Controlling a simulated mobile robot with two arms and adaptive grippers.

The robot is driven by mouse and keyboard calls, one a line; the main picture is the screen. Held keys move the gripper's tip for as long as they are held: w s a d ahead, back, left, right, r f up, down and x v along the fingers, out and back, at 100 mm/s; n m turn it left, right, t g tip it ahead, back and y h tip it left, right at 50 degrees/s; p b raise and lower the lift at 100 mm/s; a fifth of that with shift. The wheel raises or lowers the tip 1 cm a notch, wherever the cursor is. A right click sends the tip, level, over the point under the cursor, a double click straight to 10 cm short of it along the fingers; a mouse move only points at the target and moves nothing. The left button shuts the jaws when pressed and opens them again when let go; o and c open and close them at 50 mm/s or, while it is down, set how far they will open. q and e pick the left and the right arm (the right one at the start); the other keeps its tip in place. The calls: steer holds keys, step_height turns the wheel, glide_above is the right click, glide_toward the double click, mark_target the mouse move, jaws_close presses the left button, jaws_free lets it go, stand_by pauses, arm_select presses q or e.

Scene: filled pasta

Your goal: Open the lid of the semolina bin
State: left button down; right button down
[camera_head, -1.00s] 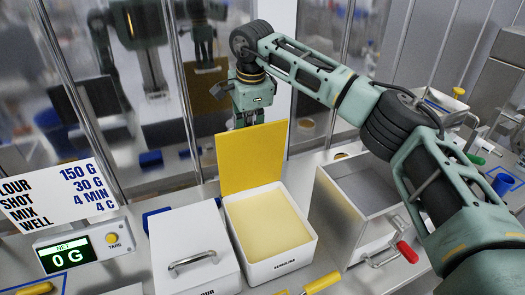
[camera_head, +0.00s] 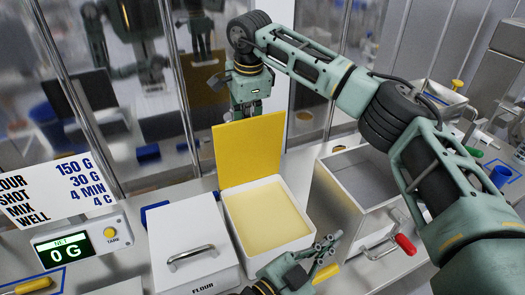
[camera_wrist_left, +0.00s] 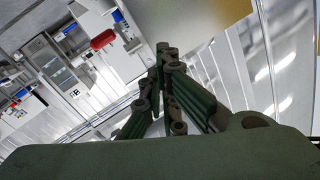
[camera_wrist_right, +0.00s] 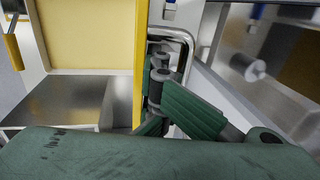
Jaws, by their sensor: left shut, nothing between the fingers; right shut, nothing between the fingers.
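The semolina bin (camera_head: 230,225) is a white box full of pale yellow contents. Its yellow lid (camera_head: 248,150) stands upright along the far edge, so the bin is open. My right gripper (camera_head: 246,112) is shut and empty just behind the lid's top edge. In the right wrist view, its fingers (camera_wrist_right: 158,65) are close beside the lid's edge (camera_wrist_right: 139,60) and a silver bar handle (camera_wrist_right: 186,45); touching is unclear. My left gripper (camera_head: 326,246) is shut and empty near the bin's front right corner, covering the front label. In the left wrist view, its closed fingers (camera_wrist_left: 166,62) point upward.
A closed white flour bin (camera_head: 190,240) with a silver handle stands left. An open grey-lined bin (camera_head: 345,205) stands right, with a red-handled tool (camera_head: 404,244) beside it. A scale (camera_head: 80,245) reads 0 g. Glass panels with metal posts (camera_head: 180,90) rise behind.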

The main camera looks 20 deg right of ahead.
arm_select(q)
steer(key=w+a+r+m+t+y, duration=0.2)
steer(key=w+a+r+m+t, duration=0.2)
steer(key=w+a+m, duration=0.15)
steer(key=w+a+r+m+t+y, duration=0.2)
steer(key=w+a+r+m+t, duration=0.25)
steer(key=w+a, duration=0.2)
steer(key=w+d+r, duration=0.1)
steer(key=w+d, duration=0.4)
steer(key=w, duration=0.6)
steer(key=shift+n, duration=0.3)
steer(key=shift+d+r, duration=0.1)
